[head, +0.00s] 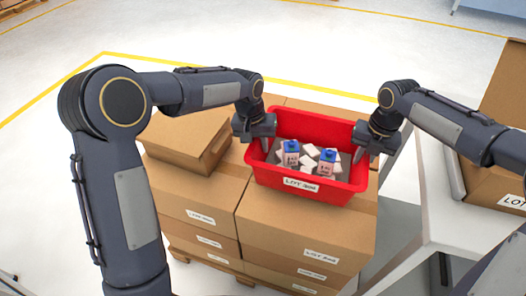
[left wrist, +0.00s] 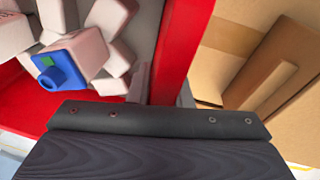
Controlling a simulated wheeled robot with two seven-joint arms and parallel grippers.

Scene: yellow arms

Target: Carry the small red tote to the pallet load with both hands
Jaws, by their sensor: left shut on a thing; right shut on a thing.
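The small red tote (head: 312,198) is upright over the top of the pallet load (head: 305,228), a stack of cardboard boxes. I cannot tell whether it rests on the boxes or hangs just above them. It holds two blue-capped white cartons and several small white blocks. My left gripper (head: 263,140) is shut on the tote's left wall, which also shows in the left wrist view (left wrist: 182,45). My right gripper (head: 366,148) is shut on the tote's right wall. The fingertips are partly hidden by the tote walls.
A closed cardboard box (head: 185,138) stands on the load left of the tote. A white table (head: 425,190) stands at the right, with an open cardboard box (head: 490,185) beyond. A wooden pallet (head: 205,262) lies under the stack. Yellow lines mark the floor.

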